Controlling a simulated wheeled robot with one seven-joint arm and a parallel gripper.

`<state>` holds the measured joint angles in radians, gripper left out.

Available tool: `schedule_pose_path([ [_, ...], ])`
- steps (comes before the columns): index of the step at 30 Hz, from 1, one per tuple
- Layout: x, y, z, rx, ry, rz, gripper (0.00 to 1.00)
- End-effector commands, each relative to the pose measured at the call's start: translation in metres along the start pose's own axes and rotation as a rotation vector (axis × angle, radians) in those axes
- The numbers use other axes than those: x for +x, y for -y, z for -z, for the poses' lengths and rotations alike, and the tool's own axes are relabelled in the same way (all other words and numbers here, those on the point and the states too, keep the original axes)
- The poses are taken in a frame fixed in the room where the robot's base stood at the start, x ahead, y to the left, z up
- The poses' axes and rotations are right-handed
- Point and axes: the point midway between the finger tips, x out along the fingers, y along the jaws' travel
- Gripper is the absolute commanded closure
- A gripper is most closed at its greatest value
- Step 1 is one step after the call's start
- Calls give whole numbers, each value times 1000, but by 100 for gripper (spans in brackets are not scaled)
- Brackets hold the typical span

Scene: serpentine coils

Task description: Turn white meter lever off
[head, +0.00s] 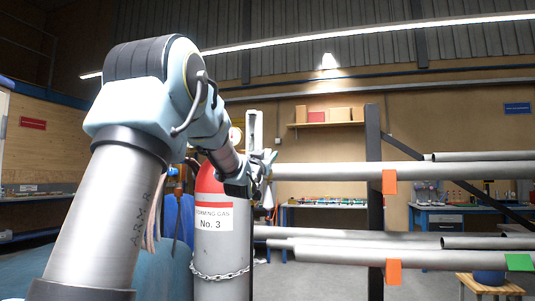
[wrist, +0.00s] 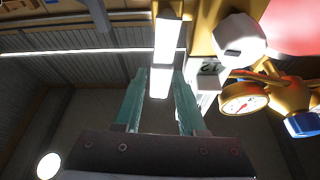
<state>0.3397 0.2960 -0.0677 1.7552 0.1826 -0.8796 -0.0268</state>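The white lever (head: 254,130) stands upright in the head view, near the top of a red-and-grey gas cylinder (head: 221,240) labelled No. 3. In the wrist view the long white lever (wrist: 168,42) runs down from the top edge, and its lower end shows between my fingertips. My gripper (head: 262,162) is beside the cylinder's red shoulder, just below the lever in the head view. In the wrist view my gripper (wrist: 160,75) has its two greenish fingers apart, one on each side of the lever. I cannot tell whether they touch it.
A brass pressure gauge (wrist: 243,103) and a white knob (wrist: 240,36) are close on the right in the wrist view. Grey horizontal pipes (head: 340,171) with orange tags fill the right side of the head view. A chain (head: 220,275) loops around the cylinder.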

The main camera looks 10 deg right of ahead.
Motion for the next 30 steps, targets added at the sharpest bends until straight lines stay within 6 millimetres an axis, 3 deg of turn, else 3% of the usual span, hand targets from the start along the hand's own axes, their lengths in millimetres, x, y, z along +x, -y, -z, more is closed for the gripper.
schedule_pose_path([
  [6, 0, 0, 0, 0, 0, 0, 60],
  [17, 0, 0, 0, 0, 1, 0, 100],
  [30, 0, 0, 0, 0, 1, 0, 100],
])
